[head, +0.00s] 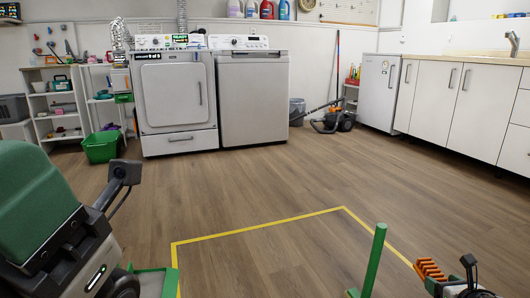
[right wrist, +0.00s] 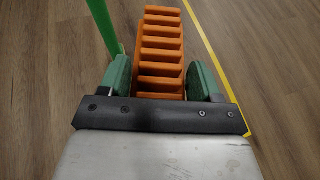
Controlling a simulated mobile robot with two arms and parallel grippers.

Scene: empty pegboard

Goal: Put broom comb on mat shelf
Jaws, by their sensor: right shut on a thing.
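The orange broom comb (right wrist: 160,50), a block with a row of teeth, is between the green fingers of my right gripper (right wrist: 160,82), which is shut on it. It points away from the wrist above the floor. In the head view the comb (head: 429,268) shows at the bottom right, with my right gripper (head: 437,285) at its lower end. The mat shelf cannot be told for certain; a white shelf unit (head: 34,104) with several items stands at the far left wall. My left arm shows at the lower left, but its fingers do not.
A washer and dryer (head: 252,100) stand against the back wall. A green bin (head: 101,147) is on the floor left of them. A vacuum cleaner (head: 335,120) and white cabinets (head: 435,95) are at the right. A green post (head: 374,260) rises near my right gripper. The middle floor is clear.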

